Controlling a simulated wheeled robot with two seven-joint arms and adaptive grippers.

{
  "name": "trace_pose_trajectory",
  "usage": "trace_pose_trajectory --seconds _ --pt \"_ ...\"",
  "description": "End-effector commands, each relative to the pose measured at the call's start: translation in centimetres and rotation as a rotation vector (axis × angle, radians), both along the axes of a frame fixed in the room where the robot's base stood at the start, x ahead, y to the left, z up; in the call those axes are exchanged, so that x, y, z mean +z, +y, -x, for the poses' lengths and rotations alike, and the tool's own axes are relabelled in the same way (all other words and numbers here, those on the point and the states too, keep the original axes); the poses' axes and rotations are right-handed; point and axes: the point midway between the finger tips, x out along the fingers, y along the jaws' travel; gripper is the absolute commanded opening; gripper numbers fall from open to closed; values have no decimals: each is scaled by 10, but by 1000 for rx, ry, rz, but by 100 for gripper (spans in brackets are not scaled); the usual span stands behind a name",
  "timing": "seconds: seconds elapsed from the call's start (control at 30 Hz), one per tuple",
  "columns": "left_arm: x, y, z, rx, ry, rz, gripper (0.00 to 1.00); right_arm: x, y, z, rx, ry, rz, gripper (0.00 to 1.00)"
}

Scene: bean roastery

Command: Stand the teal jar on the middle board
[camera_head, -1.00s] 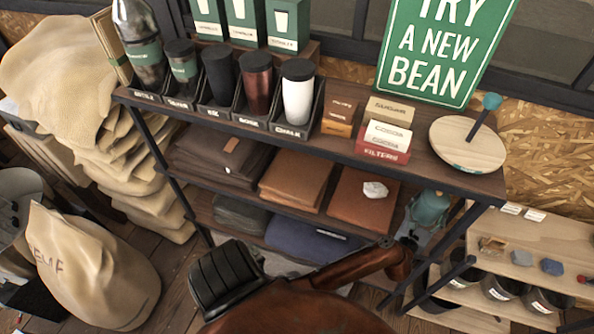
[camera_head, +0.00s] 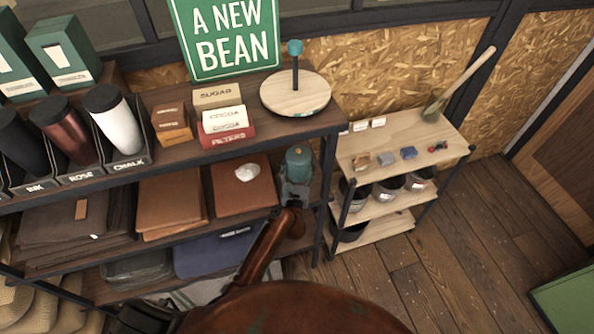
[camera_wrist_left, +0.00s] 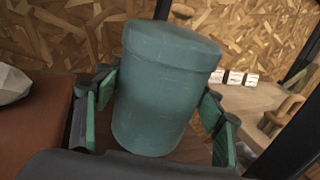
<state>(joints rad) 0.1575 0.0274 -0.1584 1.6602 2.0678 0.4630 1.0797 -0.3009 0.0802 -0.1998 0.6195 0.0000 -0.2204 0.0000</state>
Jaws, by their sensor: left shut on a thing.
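The teal jar (camera_head: 298,163) is near the right end of the dark rack, beside a red-brown leather piece. My left gripper (camera_head: 295,190) is shut on it, and the wrist view shows the jar (camera_wrist_left: 160,85) between the green-padded fingers (camera_wrist_left: 155,112), slightly tilted in the picture. The rack's middle board (camera_head: 226,222) carries the leather pieces. The jar's underside is hidden, so I cannot tell whether it touches a board. My right gripper is not in view.
The top board holds cups, boxes and a round wooden disc (camera_head: 283,102) with a post, close above the jar. A dark post stands just right of the jar. A light wooden rack (camera_head: 375,150) with pots is farther right. Open floor (camera_head: 450,235) lies beyond it.

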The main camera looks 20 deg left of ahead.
Motion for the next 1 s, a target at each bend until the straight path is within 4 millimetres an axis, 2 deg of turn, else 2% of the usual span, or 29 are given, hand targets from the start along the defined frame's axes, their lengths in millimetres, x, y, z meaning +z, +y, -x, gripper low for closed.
trace_pose_trajectory --seconds 0.1,0.2,0.63,0.67,0.9,1.0 --pt "-21 -1 0 0 2 0 25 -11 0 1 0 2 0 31" --pt "-28 -1 0 -1 0 1 25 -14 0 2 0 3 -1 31" --pt "-32 -1 0 -1 -1 0 25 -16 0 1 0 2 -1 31" --pt "-34 0 0 0 2 -1 65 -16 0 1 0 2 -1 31" --pt "-33 0 0 0 2 -1 81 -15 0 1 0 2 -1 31" --pt "-33 0 0 0 2 -1 81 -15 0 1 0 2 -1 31"
